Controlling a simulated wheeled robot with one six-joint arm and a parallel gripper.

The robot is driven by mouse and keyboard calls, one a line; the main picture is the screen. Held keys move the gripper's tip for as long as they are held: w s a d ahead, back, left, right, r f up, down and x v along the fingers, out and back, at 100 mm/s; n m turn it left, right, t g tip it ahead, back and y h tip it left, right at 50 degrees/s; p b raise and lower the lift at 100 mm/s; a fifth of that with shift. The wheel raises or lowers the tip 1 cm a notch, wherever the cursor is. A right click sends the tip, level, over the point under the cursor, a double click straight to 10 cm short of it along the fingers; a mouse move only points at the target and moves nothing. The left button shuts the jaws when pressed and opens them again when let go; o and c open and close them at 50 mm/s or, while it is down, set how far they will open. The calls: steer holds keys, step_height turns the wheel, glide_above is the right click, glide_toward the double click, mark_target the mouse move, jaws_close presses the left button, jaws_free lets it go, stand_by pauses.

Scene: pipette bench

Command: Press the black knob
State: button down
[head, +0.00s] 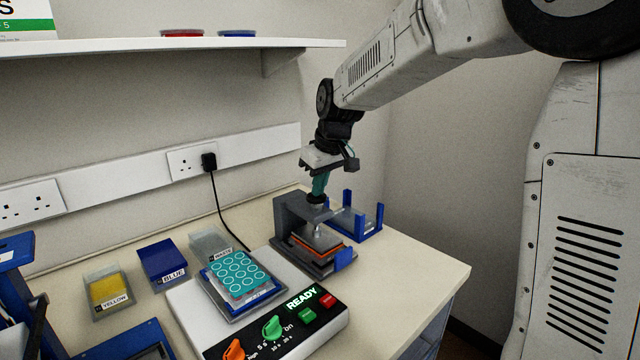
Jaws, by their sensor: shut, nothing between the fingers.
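The black knob (317,199) sits on top of a small grey press (291,219) at the back right of the bench. My gripper (319,190) points down with its teal fingers shut and empty. Its fingertips are directly over the knob, at or very near its top. I cannot tell whether they touch. Below the knob, a metal plunger and plate (318,238) sit over an orange-edged piece (326,254) in the press. The fingers hide part of the knob's top.
A blue-posted holder (368,231) stands right behind the press. In front is a control box (205,318) with a READY display (301,298), carrying a teal well plate (238,274). Yellow (107,290) and blue (162,260) bins stand left. A shelf (150,45) hangs above.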

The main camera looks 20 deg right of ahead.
steer(key=shift+s+f, duration=0.15)
steer(key=w+v, duration=0.1)
steer(key=v, duration=1.3)
steer(key=shift+w+a+r, duration=0.25)
steer(key=shift+w+r, duration=0.05)
steer(key=shift+w, duration=0.05)
steer(key=s+f+m, duration=0.1)
steer(key=s+f, duration=0.3)
steer(key=s, duration=0.7)
steer(key=s+d+f+m+g+h, duration=0.1)
steer(key=s+f, duration=0.4)
steer(key=s, duration=0.6)
steer(key=s+f+m+g, duration=0.1)
steer(key=s+f, duration=0.4)
steer(key=s, duration=0.7)
steer(key=shift+d+m, duration=0.35)
steer(key=shift+m, duration=0.45)
steer(key=shift+f, duration=0.1)
